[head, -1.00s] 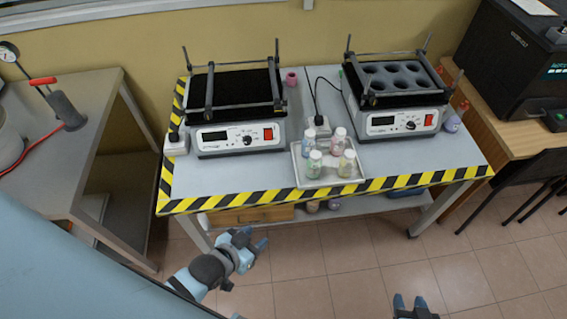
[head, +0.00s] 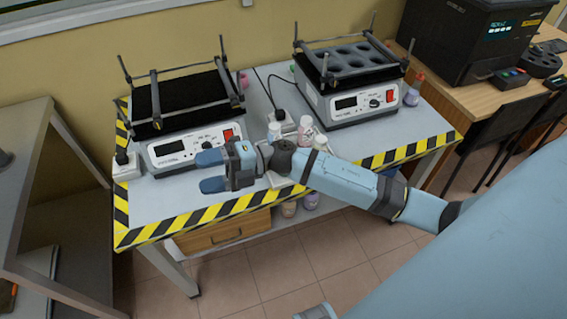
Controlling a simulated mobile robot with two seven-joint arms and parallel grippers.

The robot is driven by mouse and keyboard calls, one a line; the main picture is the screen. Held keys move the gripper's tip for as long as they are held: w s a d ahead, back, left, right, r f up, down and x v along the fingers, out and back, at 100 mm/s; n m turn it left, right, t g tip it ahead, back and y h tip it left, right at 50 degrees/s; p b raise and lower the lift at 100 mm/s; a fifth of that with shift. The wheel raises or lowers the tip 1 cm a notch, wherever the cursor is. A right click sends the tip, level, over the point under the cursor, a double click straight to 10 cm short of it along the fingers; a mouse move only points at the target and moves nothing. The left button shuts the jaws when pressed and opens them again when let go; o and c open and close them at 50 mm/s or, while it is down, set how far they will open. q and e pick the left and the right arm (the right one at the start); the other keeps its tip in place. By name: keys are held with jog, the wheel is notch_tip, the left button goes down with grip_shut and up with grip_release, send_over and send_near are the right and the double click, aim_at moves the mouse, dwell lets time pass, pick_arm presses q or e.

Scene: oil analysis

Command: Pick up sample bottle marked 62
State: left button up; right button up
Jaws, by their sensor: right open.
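Sample bottles stand on the tray at the table's front middle, largely behind my right arm. Three show in part: a left bottle (head: 274,132), a pinkish bottle (head: 305,131) and a front right bottle (head: 321,143). No number can be read, so I cannot tell which is 62. My right gripper (head: 207,172) is open and empty. It points left above the front of the table, left of the bottles and in front of the left shaker. My left gripper cannot be made out; a small blue-grey part of mine shows at the bottom edge.
The left shaker (head: 180,149) and right shaker (head: 352,103), with a round-holed rack, stand on the table with striped edges (head: 200,217). A purple bottle (head: 412,95) stands right of the right shaker. More bottles (head: 289,208) sit on the lower shelf.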

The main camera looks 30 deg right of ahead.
jog(key=w+d+f+n+g+h+b, duration=0.3)
jog(key=d+f+n+g+h+b, duration=0.15)
jog(key=n+h, duration=0.2)
jog(key=w+d+h+b, duration=0.35)
jog(key=d+h, duration=0.25)
jog(key=d, duration=0.5)
jog(key=w+d+h+b, duration=0.2)
jog(key=w+d+h, duration=0.2)
jog(key=d+h, duration=0.5)
jog(key=f, duration=0.2)
jog(key=d+f+y, duration=0.1)
jog(key=f, duration=0.2)
jog(key=d+f+n+y, duration=0.1)
jog(key=f, duration=0.1)
jog(key=shift+w+f+t, duration=0.1)
jog(key=shift+f+t, duration=0.25)
jog(key=f, duration=0.5)
jog(key=shift+a+b, duration=0.35)
jog(key=shift+b, duration=0.05)
jog(key=shift+f, duration=0.45)
jog(key=c, duration=1.3)
jog(key=shift+r, duration=0.1)
grip_shut()
jog(key=shift+r, duration=0.1)
